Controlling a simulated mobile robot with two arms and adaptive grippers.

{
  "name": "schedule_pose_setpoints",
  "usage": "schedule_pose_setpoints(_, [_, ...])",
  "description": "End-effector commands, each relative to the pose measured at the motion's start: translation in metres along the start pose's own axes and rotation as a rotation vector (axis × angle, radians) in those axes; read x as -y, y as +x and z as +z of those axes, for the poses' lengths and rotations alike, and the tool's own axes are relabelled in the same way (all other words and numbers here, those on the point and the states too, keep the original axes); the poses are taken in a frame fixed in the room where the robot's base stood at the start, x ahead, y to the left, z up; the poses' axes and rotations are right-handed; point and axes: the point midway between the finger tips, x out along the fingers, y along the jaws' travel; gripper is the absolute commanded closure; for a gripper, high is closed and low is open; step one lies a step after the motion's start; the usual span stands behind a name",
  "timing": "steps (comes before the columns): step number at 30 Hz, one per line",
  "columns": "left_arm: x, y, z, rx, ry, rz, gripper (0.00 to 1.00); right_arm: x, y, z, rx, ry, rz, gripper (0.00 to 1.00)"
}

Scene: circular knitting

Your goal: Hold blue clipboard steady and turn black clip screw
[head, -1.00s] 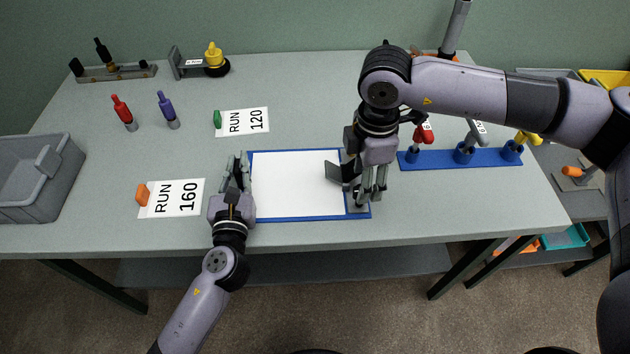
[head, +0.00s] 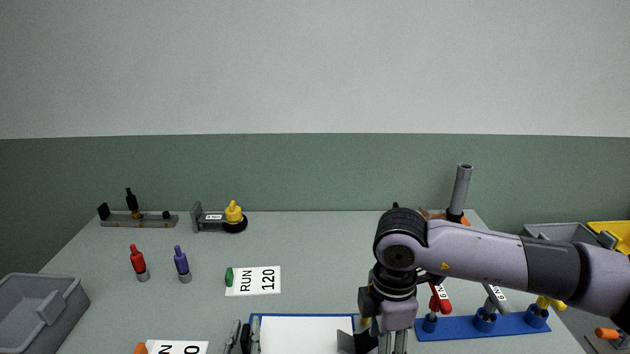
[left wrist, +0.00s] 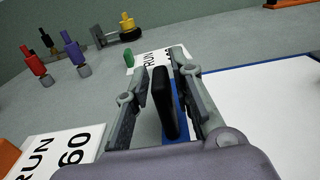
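The white-faced clipboard (head: 305,335) with a blue edge lies at the bottom of the head view, its near part cut off. My left gripper (head: 241,339) is at its left edge. In the left wrist view the left gripper's fingers (left wrist: 160,105) stand on either side of an upright black piece (left wrist: 163,100) at the blue edge, with gaps on both sides. My right gripper (head: 394,344) is over the clipboard's right end, its fingertips cut off by the frame. A grey plate (head: 345,343) stands beside it. I cannot make out the black clip screw.
Red (head: 138,260) and purple (head: 181,262) tools stand at left, near a RUN 120 card (head: 255,281) and a grey bin (head: 35,310). A blue rack (head: 465,328) with several tools is right of my right gripper.

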Motion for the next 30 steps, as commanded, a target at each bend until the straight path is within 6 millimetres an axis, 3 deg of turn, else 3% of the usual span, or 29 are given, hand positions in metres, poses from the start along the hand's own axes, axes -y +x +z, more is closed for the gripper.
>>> schedule_pose_setpoints(2, [0.0002, 0.0002, 0.0011, 0.002, -0.001, 0.0, 0.78, 0.0, 0.0, 0.0, 0.0, 0.0, 0.0, 0.51])
schedule_pose_setpoints(12, [0.0004, 0.0004, 0.0024, 0.004, -0.001, -0.001, 0.55, 0.0001, -0.0001, 0.0, 0.0, 0.0, 0.0, 0.51])
schedule_pose_setpoints(18, [0.0005, 0.0005, 0.0026, 0.005, -0.001, -0.001, 0.54, 0.0001, -0.0002, -0.0001, 0.0, 0.0, 0.0, 0.51])
schedule_pose_setpoints(30, [0.0005, 0.0004, 0.0027, 0.005, -0.001, -0.001, 0.8, 0.0, -0.0002, -0.0001, 0.0, 0.0, 0.0, 0.51])
